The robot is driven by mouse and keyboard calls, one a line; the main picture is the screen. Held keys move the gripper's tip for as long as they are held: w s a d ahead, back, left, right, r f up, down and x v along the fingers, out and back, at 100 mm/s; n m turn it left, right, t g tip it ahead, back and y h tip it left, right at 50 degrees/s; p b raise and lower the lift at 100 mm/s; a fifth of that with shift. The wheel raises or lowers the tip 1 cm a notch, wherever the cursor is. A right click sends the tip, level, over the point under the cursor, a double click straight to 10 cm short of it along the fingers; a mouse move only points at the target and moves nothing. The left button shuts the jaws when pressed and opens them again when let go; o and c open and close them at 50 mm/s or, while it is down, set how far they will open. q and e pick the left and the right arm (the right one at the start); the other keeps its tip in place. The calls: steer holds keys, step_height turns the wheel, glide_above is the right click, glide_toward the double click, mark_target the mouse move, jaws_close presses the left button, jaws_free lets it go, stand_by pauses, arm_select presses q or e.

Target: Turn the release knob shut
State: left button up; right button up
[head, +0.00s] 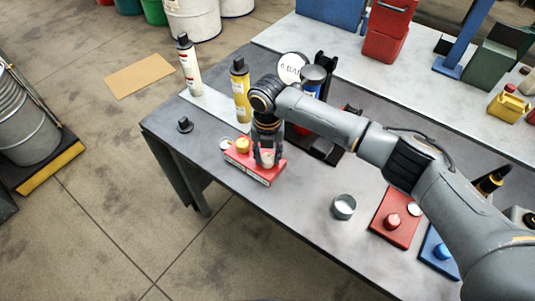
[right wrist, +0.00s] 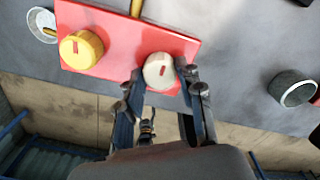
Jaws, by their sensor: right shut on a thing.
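A red box (head: 240,168) lies near the front left edge of the grey table. Two knobs stand on its top: a yellow knob (head: 243,146) and a white knob (head: 267,160). In the right wrist view the white knob (right wrist: 156,66) carries a short red mark, roughly upright in the picture. The yellow knob (right wrist: 80,50) beside it has a similar mark. My right gripper (head: 265,157) comes down from above, its two fingers on either side of the white knob and shut on it. Which knob is the release knob is not labelled legibly. My left gripper is out of view.
Yellow bottle (head: 241,95) and white bottle (head: 189,65) stand behind the box. A small black cap (head: 185,125) lies to the left. The table between box and cup is clear.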

mark_target(267, 158)
stand_by(0.3)
steer(key=o, duration=1.2)
step_height(267, 158, up, 12)
steer(key=shift+f, duration=0.1)
